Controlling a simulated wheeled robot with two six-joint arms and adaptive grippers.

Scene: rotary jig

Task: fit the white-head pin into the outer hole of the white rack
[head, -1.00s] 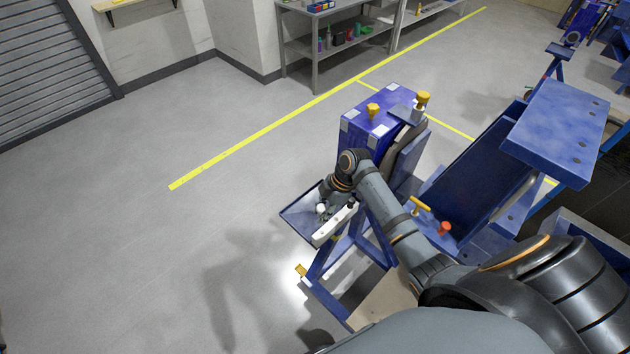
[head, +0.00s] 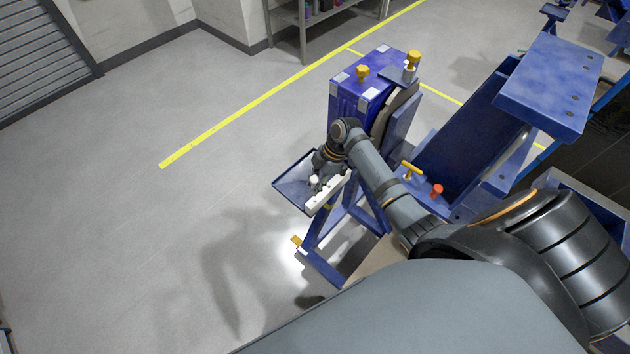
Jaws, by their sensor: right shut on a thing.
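The white rack (head: 325,194) is a narrow white bar at the edge of a blue tray (head: 291,182) on the blue jig. Its holes are too small to make out. My right gripper (head: 317,183) is at the rack's far side, pointing down over the tray. It is shut on the white-head pin (head: 314,180), of which only the pale head shows. The pin's shaft is hidden, and I cannot tell whether it is in a hole or above it. My left gripper is not in view.
The blue jig box (head: 361,88) with yellow knobs stands just behind my right wrist. A large blue fixture (head: 470,150) stands to the right, with a yellow handle (head: 412,170) and a red knob (head: 436,190) near my forearm. Open floor lies to the left.

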